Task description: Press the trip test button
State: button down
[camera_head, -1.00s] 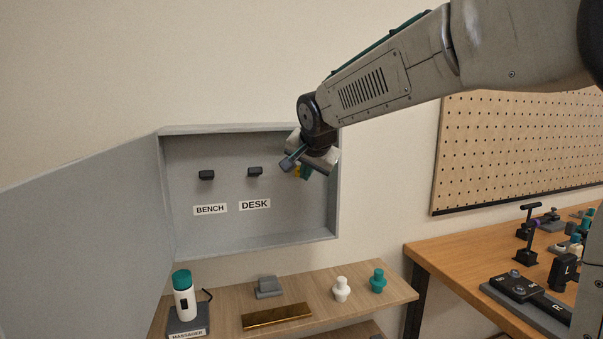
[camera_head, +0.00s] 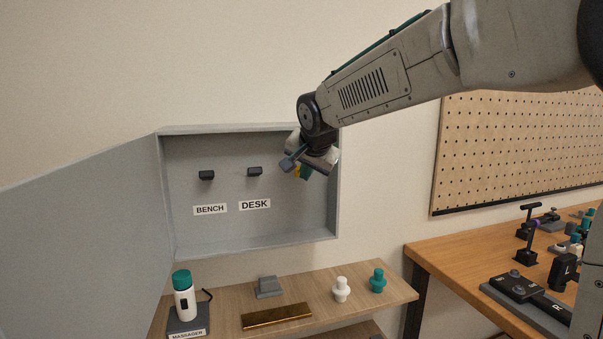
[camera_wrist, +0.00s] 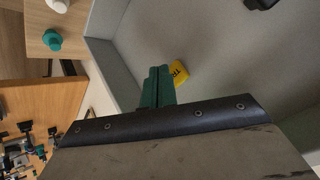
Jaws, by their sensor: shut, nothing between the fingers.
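The grey panel box (camera_head: 250,228) on the wall stands open, with its door swung out to the left. Inside are two dark switches, one (camera_head: 206,175) above the BENCH label and one (camera_head: 254,171) above the DESK label. My gripper (camera_head: 304,173) is inside the box at its right side, with its green fingers shut and empty. A yellow label (camera_wrist: 178,73) reading "TRI" shows just beside the fingertips in the wrist view, partly hidden by them. The trip test button itself is hidden behind my gripper, and I cannot tell whether the fingers touch it.
A wooden shelf (camera_head: 385,297) below the box holds a massager (camera_head: 184,299), a grey block (camera_head: 269,287), a brass plate (camera_head: 277,316), a white knob (camera_head: 341,290) and a teal knob (camera_head: 378,280). A workbench (camera_head: 450,262) with tools and a pegboard (camera_head: 520,150) stand at right.

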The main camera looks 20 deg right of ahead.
jog(key=shift+w, duration=0.1)
jog(key=shift+w, duration=0.35)
